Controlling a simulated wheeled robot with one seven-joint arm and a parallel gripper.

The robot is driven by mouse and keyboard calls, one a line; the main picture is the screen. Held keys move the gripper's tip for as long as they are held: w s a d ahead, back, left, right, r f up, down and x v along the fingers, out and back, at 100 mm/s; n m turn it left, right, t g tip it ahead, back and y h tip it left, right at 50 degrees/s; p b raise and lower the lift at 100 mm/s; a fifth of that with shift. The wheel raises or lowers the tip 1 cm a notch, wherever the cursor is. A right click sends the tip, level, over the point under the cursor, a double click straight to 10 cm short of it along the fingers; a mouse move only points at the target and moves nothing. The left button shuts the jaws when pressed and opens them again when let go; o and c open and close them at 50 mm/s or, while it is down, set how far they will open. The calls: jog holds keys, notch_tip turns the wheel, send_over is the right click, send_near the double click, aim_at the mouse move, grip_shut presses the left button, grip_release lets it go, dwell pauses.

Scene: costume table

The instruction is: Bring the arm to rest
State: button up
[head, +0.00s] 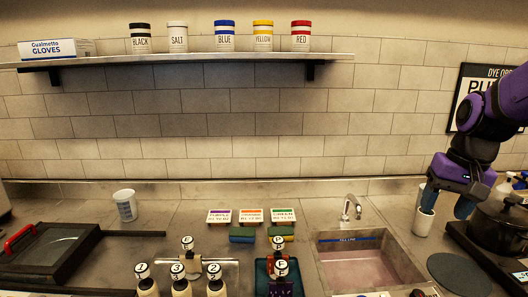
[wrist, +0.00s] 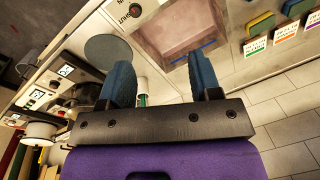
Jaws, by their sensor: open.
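My gripper (head: 446,206) hangs at the right of the head view, on my purple and black arm. Its two blue fingers are apart, with nothing held between them. In the wrist view the open fingers (wrist: 161,82) point toward the counter. A white cup (head: 423,221) stands on the counter just right of the sink; the gripper's left finger overlaps it in the head view. Part of the cup also shows beyond the fingers in the wrist view. I cannot tell how far the fingers are from it.
The sink (head: 366,262) with a faucet (head: 350,208) is left of the gripper. A dark pot (head: 500,226) stands close on the right, with a dark round disc (head: 459,274) in front. A wall shelf (head: 180,57) holds several canisters. Counter behind the glass-lidded box (head: 47,250) is mostly clear.

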jog(key=s+a+r+n+t, duration=0.2)
jog(key=s+r, duration=0.1)
jog(key=s, duration=0.4)
jog(key=s+a+r+n+t+h, duration=0.1)
jog(key=s+a+r+t, duration=0.1)
jog(key=s+r, duration=0.2)
jog(key=s, duration=0.3)
jog(key=shift+a+r+n, duration=0.25)
jog(key=shift+a+n, duration=0.15)
